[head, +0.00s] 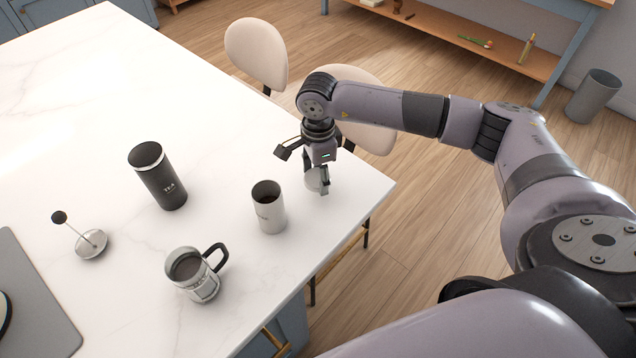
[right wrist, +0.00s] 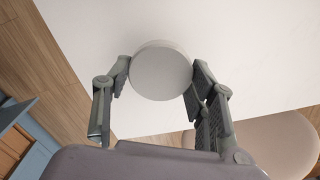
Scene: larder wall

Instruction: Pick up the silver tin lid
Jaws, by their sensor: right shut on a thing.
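The silver tin lid (right wrist: 160,70) is a plain round disc between the fingers of my right gripper (right wrist: 160,82) in the right wrist view. In the head view the lid (head: 312,182) is partly hidden behind a finger of the right gripper (head: 318,184), near the table's right corner. The right gripper is shut on the lid. I cannot tell whether the lid touches the tabletop. A pale open tin (head: 269,210) with a dark inside stands upright just left of the gripper. My left gripper is not in view.
A black tea tin (head: 160,180) with a silver top, a glass coffee press (head: 200,280) and its plunger (head: 92,243) are on the white table (head: 120,90). A grey mat (head: 35,310) lies at left. Beige chairs (head: 257,52) stand behind the table edge.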

